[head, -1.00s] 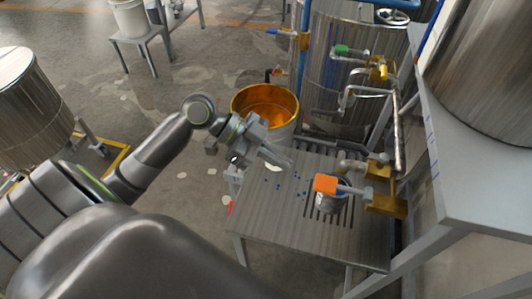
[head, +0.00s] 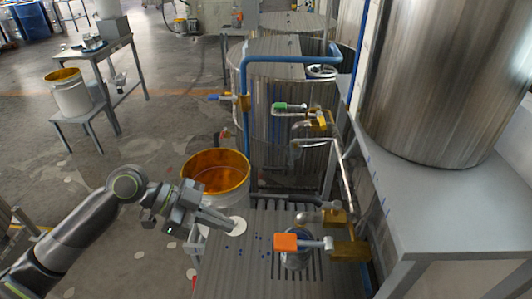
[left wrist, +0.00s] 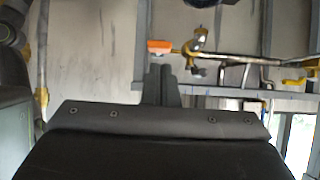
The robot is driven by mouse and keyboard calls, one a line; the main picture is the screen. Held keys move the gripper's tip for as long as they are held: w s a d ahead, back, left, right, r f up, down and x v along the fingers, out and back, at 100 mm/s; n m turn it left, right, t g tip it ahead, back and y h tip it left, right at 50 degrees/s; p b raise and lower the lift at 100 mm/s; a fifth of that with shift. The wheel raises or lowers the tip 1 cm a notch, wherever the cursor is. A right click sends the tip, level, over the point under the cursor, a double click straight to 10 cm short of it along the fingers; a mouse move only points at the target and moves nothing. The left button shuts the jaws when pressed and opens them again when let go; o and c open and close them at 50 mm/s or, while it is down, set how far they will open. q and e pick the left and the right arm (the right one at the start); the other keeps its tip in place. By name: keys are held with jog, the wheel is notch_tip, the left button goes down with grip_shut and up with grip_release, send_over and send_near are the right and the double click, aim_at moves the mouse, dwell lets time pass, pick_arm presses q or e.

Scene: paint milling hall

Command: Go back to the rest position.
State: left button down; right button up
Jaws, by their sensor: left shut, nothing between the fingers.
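My left gripper (head: 232,224) is shut and empty. My right gripper is not in view.
A bucket with amber inside (head: 216,180) stands behind my left gripper. Pipes and large steel tanks (head: 440,90) crowd the right. Floor at left is mostly open.

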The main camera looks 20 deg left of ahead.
pick_arm(q)
jog(key=s+a+f+n+t+y, duration=0.1)
jog(key=s+a+f+n+y, duration=0.1)
jog(key=s+f+n+y, duration=0.45)
jog(key=s+a+f+n+t+y, duration=0.1)
jog(key=s+f+n+y, duration=0.2)
jog(key=f, duration=0.7)
jog(key=s+a+f+n+g+y, duration=0.2)
jog(key=s+a+f+n+y, duration=0.1)
jog(key=s+a+n, duration=0.3)
notch_tip(320, 180, down, 25)
jog(key=s+g, duration=0.1)
jog(key=s, duration=0.1)
jog(key=s+d+f+g, duration=0.1)
jog(key=s+f, duration=1.3)
jog(key=f, duration=0.1)
jog(key=shift+b, duration=0.3)
jog(key=shift+s+f+h, duration=0.1)
jog(key=shift+h, duration=0.15)
